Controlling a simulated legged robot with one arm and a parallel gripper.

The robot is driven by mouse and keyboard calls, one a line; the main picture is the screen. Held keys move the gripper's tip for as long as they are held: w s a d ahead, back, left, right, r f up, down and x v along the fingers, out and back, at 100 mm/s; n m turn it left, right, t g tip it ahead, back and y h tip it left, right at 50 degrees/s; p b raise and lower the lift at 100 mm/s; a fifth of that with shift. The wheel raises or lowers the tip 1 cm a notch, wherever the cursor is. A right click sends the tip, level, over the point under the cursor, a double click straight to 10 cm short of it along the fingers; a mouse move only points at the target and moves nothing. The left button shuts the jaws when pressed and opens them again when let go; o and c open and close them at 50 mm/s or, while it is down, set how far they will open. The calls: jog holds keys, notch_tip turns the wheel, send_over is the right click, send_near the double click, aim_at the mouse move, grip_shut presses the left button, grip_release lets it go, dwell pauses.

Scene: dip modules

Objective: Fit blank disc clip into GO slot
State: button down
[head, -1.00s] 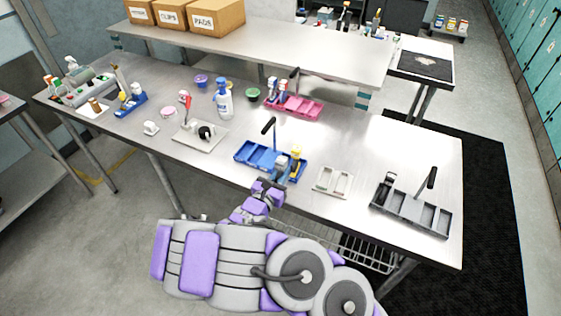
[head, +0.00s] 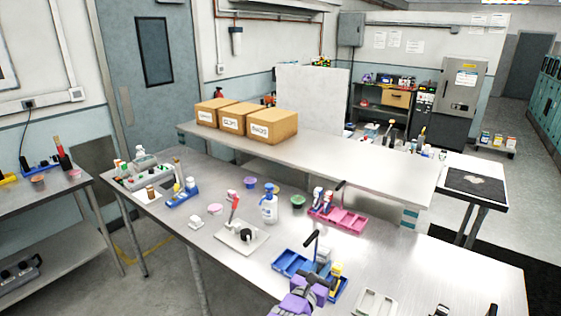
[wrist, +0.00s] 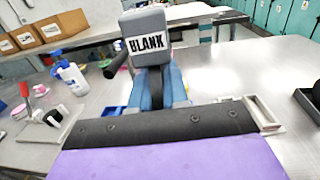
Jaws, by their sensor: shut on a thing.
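The blank disc clip shows in the wrist view as a grey block (wrist: 146,38) with a white "BLANK" label. My gripper (wrist: 158,88) is shut on it, with bluish fingers below the block. In the head view my gripper (head: 314,282) is at the front edge of the blue caddy (head: 290,263), partly hidden by my purple wrist. I cannot tell whether the clip is clear of the caddy. A pale tray with two recesses (head: 375,303) lies to the right, cut by the frame's lower edge. No GO label is readable.
A yellow-topped bottle (head: 337,271) stands close right of my gripper. A plate with a black knob (head: 240,237) is left. A pink caddy (head: 345,220) and spray bottle (head: 269,208) stand behind.

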notch_tip(320, 180, up, 13)
jog(key=w+d+n+t+y, duration=0.1)
jog(key=w+d+n+y, duration=0.1)
jog(key=y, duration=0.2)
jog(key=shift+n+t, duration=0.3)
jog(key=shift+n, duration=0.1)
jog(key=shift+d, duration=0.1)
